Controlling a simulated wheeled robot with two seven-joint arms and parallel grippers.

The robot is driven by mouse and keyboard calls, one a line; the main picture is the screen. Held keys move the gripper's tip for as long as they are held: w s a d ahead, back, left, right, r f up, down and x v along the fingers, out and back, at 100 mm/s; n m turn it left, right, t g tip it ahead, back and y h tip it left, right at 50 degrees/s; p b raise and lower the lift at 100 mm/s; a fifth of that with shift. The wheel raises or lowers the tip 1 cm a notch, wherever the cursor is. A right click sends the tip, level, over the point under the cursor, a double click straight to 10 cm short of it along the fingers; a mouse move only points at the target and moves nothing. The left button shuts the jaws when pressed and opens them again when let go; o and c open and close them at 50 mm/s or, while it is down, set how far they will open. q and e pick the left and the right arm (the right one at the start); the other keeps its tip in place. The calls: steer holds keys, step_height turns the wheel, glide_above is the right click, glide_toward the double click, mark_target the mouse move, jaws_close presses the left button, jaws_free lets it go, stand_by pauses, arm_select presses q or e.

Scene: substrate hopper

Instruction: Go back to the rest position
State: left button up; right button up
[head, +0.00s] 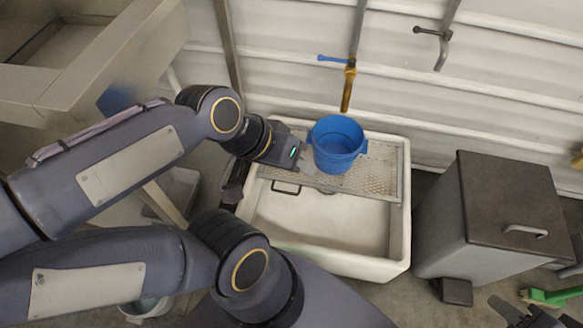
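My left gripper (312,172) is at the left side of a blue bucket (337,146), its end close to the bucket's lower left wall. I cannot tell whether it touches the bucket or whether its fingers are open. The bucket stands upright on a perforated metal rack (378,172) across the back of a white sink (322,222). Dark finger-like parts at the bottom right edge look like my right gripper (524,314). They are cut off by the frame, so their state is unclear.
A grey bin with a dark lid (515,195) stands right of the sink. A steel table (70,60) is at the upper left. A brass tap with a blue handle (349,85) hangs above the bucket. A green object (552,297) lies at the lower right.

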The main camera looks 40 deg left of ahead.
arm_select(q)
steer(key=shift+s+d+f+m, duration=0.1)
steer(key=shift+s+m, duration=0.1)
steer(key=shift+s, duration=0.15)
steer(key=shift+s+d+f+m, duration=0.1)
steer(key=shift+s+m, duration=0.1)
steer(key=shift+s, duration=0.15)
step_height(320, 180, up, 28)
steer(key=p, duration=2.7)
steer(key=shift+p, duration=0.35)
